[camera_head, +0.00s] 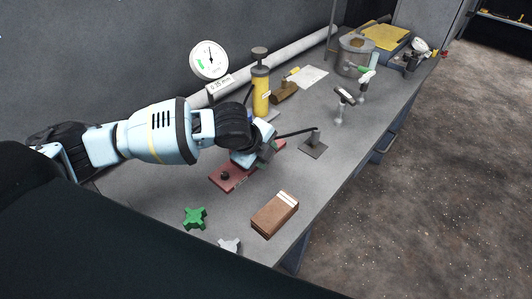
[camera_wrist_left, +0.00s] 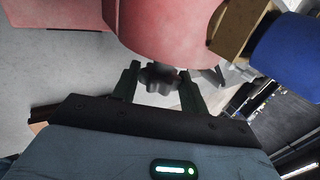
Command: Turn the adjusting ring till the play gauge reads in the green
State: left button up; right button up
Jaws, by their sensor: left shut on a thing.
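The play gauge (camera_head: 210,60) is a white round dial at the back wall. Its needle points about straight up, and a green sector lies at the lower left of the dial, apart from the needle. A plate below it (camera_head: 220,85) reads 0.35 mm. My left gripper (camera_head: 268,152) is over the red device (camera_head: 228,183) on the bench. In the left wrist view its two fingers (camera_wrist_left: 161,88) are shut on a dark lobed ring (camera_wrist_left: 160,76), which sits against a red round body (camera_wrist_left: 165,25). In the head view my gripper hides this ring. My right gripper is not in view.
A brown block (camera_head: 272,217), a green star knob (camera_head: 195,217) and a pale star knob (camera_head: 230,245) lie near the front edge. A yellow cylinder (camera_head: 261,92) stands behind my gripper. A stand with a dark rod (camera_head: 313,146) is to its right.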

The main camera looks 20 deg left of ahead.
pick_arm(q)
jog(key=shift+r+t, duration=0.1)
jog(key=shift+t, duration=0.3)
jog(key=o, duration=0.9)
jog(key=shift+o, duration=0.2)
jog(key=v, duration=0.7)
jog(key=shift+s+r, duration=0.2)
jog(key=shift+r, duration=0.1)
jog(key=shift+a, duration=0.1)
